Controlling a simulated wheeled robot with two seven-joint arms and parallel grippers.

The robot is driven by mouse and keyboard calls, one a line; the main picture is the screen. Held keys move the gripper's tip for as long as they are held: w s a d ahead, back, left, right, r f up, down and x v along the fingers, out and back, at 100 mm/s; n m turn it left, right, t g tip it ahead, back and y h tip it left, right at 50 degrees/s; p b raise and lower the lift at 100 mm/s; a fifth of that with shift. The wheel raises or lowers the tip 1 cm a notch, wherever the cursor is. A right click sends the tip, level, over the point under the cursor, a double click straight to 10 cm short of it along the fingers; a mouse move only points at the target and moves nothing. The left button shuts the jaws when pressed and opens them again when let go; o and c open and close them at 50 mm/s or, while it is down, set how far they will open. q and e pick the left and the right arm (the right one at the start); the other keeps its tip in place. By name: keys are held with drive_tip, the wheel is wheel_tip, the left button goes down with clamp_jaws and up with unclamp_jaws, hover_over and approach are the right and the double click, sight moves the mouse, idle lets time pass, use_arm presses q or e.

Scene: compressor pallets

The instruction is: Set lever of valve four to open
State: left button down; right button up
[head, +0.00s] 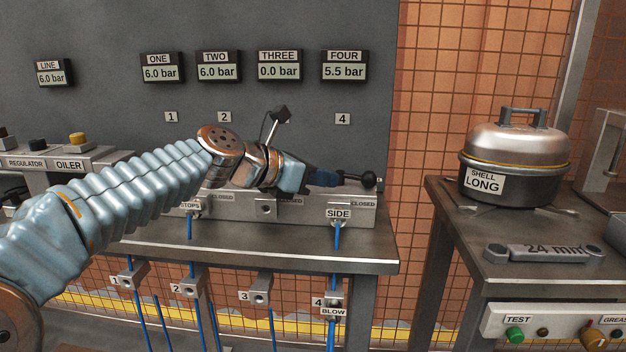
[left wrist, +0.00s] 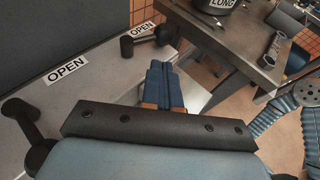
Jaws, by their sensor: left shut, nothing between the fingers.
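The lever of valve four (head: 368,178) is dark with a round black knob. In the left wrist view the lever (left wrist: 148,40) lies beside an OPEN label (left wrist: 144,29). My left gripper (head: 325,178) is shut and empty, its blue fingers close beside the lever. In the left wrist view the fingertips (left wrist: 161,66) are just short of it; I cannot tell if they touch. My right gripper is not in view.
Gauge four (head: 344,67) reads 5.5 bar. Another valve lever (head: 280,115) stands up behind my left wrist; a black lever (left wrist: 28,120) shows at left in the wrist view. A side table (head: 500,262) at right holds a round pot (head: 513,150) and a 24 mm spanner (head: 545,252).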

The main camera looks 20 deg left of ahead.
sight(364, 182)
use_arm(q)
drive_tip(key=x, duration=0.6)
drive_tip(key=shift+w+d+f, duration=0.15)
drive_tip(key=shift+w+d, duration=0.05)
drive_tip(key=p, duration=0.3)
drive_tip(key=shift+w+d+r, duration=0.3)
drive_tip(key=shift+w+d+f+p, duration=0.15)
drive_tip(key=shift+w+d+p, duration=0.05)
drive_tip(key=shift+p, duration=0.1)
drive_tip(key=shift+f, duration=0.15)
